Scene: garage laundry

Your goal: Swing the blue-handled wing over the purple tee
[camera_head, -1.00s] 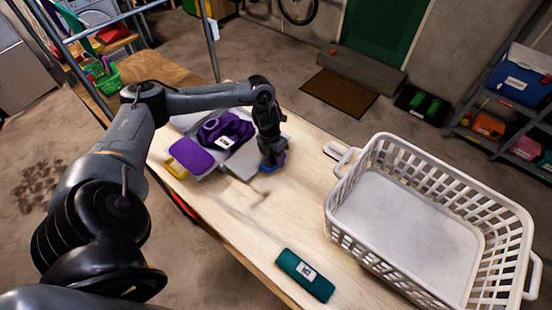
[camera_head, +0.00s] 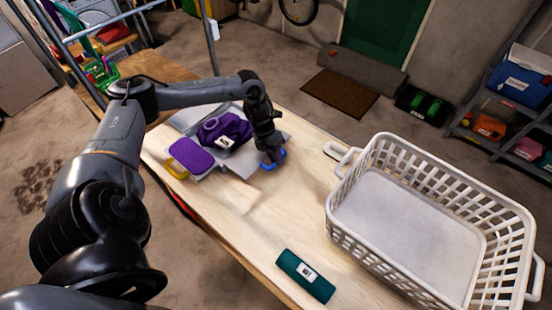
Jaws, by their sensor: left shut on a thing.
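The purple tee (camera_head: 231,127) lies on the grey folding board (camera_head: 207,112) on the table, with a white label on it. A flat purple part (camera_head: 192,156) lies on the board's near left wing, beside a yellow handle (camera_head: 175,170). The blue handle (camera_head: 275,161) is at the board's right edge. My left gripper (camera_head: 271,155) is shut on the blue handle, and its fingers partly hide it. The right wing (camera_head: 246,161) is partly hidden by my left arm; its exact tilt is hard to tell. My right gripper is not in view.
A white laundry basket (camera_head: 339,215) stands at the table's right. A rolled teal garment (camera_head: 305,275) with a white label lies near the front edge. The wooden table (camera_head: 240,210) between board and basket is clear.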

